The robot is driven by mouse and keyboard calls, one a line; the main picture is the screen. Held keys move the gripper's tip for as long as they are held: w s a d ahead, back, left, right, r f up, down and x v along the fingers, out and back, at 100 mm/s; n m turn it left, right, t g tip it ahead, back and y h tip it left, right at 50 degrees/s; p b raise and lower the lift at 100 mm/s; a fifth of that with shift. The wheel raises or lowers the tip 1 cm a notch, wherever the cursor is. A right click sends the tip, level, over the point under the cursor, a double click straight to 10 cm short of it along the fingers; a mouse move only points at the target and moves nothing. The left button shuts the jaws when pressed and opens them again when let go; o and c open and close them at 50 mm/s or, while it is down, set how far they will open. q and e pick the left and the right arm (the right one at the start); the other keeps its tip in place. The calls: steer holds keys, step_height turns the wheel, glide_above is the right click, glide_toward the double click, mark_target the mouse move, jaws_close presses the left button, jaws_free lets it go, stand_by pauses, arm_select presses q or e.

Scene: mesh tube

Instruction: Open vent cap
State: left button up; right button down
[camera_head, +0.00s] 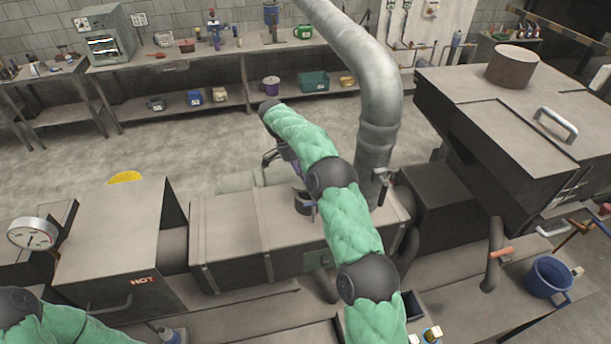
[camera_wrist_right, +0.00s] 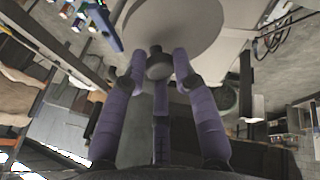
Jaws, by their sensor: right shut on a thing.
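My right arm crosses the head view, and its forearm hides most of my right gripper (camera_head: 288,153), which shows small above the long grey box. In the right wrist view, my right gripper's purple fingers (camera_wrist_right: 160,75) are shut around a small grey round knob (camera_wrist_right: 159,66). A large pale grey disc (camera_wrist_right: 178,28) lies just beyond the knob. It may be the vent cap, and whether the knob joins it is unclear. The cap cannot be made out in the head view. My left arm shows at the lower left, but its gripper is out of view.
A long grey box (camera_head: 228,228) lies under my right arm. A thick bent pipe (camera_head: 380,95) rises right of the forearm. A pressure gauge (camera_head: 33,234) and a box marked HOT (camera_head: 110,245) stand left. A blue bucket (camera_head: 549,277) is at right. Open floor lies behind.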

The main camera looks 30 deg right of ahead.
steer(key=shift+w+d+r+g, duration=0.15)
steer(key=shift+w+r+g, duration=0.05)
steer(key=shift+w+g, duration=0.1)
stand_by(0.4)
steer(key=c, duration=1)
jaws_free()
steer(key=shift+s, duration=0.1)
steer(key=shift+s+f, duration=0.1)
